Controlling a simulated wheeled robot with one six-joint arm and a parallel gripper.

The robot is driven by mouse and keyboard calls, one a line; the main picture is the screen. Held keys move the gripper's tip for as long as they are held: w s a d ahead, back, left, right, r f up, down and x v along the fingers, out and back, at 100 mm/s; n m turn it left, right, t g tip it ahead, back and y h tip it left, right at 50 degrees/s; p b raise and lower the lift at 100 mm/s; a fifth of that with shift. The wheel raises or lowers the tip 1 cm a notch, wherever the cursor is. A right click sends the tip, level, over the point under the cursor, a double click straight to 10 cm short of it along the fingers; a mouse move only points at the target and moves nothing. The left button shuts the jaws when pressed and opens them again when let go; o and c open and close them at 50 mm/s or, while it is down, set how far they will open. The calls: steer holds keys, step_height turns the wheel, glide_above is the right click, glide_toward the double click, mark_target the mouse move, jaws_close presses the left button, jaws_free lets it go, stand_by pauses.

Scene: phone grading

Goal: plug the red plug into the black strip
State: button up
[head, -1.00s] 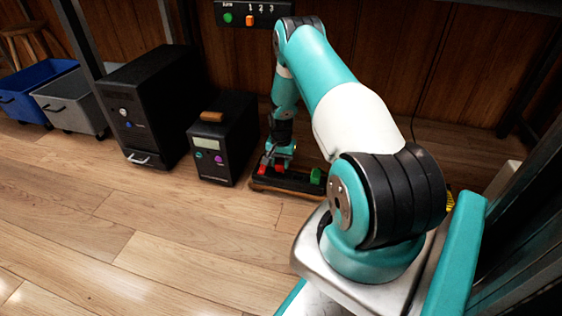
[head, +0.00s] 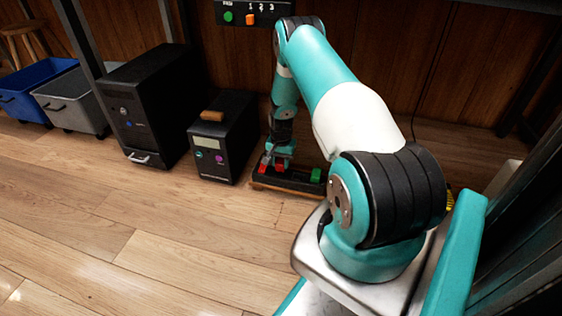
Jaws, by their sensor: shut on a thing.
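The black strip (head: 292,184) lies low near the floor, at the foot of the dark wooden wall. My gripper (head: 274,163) points down at the strip's left part and is shut. Small red parts show at the fingers; the red plug (head: 279,168) seems to be among them, at or just above the strip. Fingers and plug are tiny here, so I cannot tell whether the plug is seated in a socket. A green plug (head: 316,175) stands at the strip's right part.
A black box with a small display (head: 209,150) stands close left of the strip. A larger black cabinet (head: 150,105), a grey bin (head: 72,100) and a blue bin (head: 30,95) are farther left. A panel with coloured buttons (head: 252,12) is above. The floor in front is clear.

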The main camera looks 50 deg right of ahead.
steer(key=shift+f+b, duration=0.8)
steer(key=shift+f, duration=0.65)
stand_by(0.4)
steer(key=o, duration=1.1)
steer(key=shift+r, duration=0.1)
step_height(320, 180, up, 12)
steer(key=p, duration=0.6)
steer(key=shift+p, duration=0.35)
